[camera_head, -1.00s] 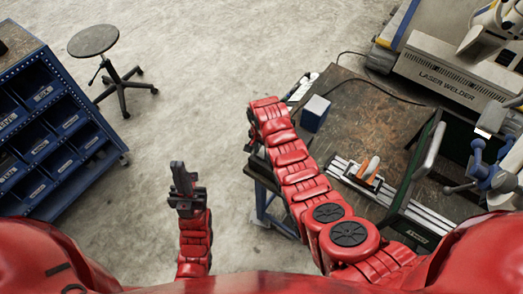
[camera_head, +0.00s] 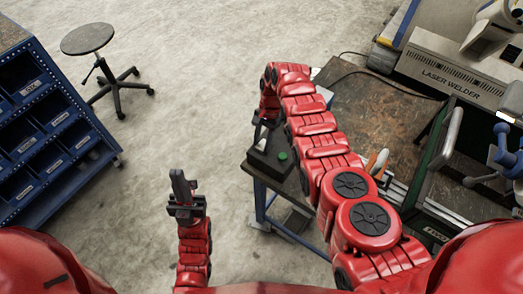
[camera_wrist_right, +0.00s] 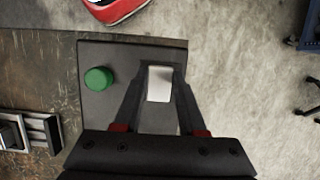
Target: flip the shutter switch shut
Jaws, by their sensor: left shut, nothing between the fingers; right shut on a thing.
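A dark control box (camera_head: 265,168) sits at the left corner of the workbench, with a green button (camera_head: 282,155) on top. In the right wrist view its dark plate (camera_wrist_right: 110,105) carries the green button (camera_wrist_right: 98,78) and a pale metallic switch (camera_wrist_right: 159,86). My right gripper (camera_wrist_right: 160,72) has its fingers on either side of the switch, shut on it. Which way the switch is thrown I cannot tell. In the head view the arm partly hides that gripper. My left gripper (camera_head: 180,178) is shut and empty, over open floor.
The brown workbench (camera_head: 375,105) holds a laser welder (camera_head: 445,75) at the back and a green-edged case (camera_head: 440,150) at the right. A blue bin rack (camera_head: 50,130) and a stool (camera_head: 88,40) stand at the left. The floor between is clear.

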